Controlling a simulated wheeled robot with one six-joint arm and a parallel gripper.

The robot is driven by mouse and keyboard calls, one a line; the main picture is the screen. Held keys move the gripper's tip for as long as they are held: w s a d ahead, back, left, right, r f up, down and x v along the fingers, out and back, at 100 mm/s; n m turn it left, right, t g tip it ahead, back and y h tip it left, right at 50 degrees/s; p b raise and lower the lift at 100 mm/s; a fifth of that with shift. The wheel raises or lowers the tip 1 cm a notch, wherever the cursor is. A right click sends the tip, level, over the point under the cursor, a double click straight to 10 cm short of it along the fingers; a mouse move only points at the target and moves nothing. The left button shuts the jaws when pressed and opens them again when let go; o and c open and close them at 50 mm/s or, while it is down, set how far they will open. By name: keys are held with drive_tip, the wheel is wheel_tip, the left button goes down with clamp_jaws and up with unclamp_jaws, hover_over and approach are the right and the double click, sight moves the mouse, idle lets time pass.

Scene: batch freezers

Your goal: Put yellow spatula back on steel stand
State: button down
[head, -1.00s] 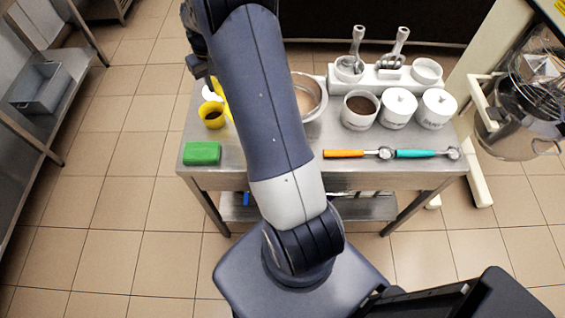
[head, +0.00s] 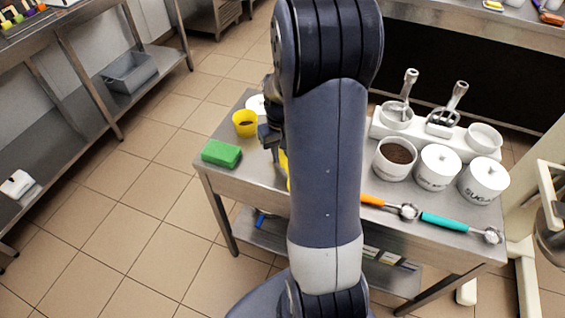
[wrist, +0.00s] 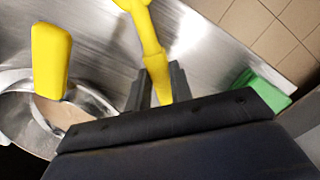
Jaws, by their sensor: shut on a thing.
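My gripper (wrist: 160,88) is shut on a yellow spatula (wrist: 152,50), with its fingers on either side of the yellow shaft in the wrist view. In the head view my gripper (head: 271,138) is partly hidden behind my arm, over the left part of the steel table, and a strip of yellow (head: 284,165) shows beside it. A second yellow piece (wrist: 50,58) stands in front of the bowl in the wrist view; I cannot tell what it belongs to. I cannot make out the steel stand for certain; several coloured pieces (head: 22,18) show on the far left bench.
The steel table (head: 232,186) carries a green block (head: 221,153), a yellow cup (head: 245,123), white pots (head: 437,167), and orange (head: 380,203) and teal (head: 445,222) scoops. A metal bowl (wrist: 92,97) is close to my gripper. Tiled floor (head: 130,205) is clear at left.

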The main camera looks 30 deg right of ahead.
sight(281, 155)
drive_tip(key=shift+f, duration=1.9)
drive_tip(key=shift+f, duration=0.2)
drive_tip(key=c, duration=1.3)
unclamp_jaws()
drive_tip(key=shift+r, duration=0.1)
drive_tip(key=shift+o, duration=0.2)
wheel_tip(281, 155, up, 12)
drive_tip(key=shift+w+r, duration=0.15)
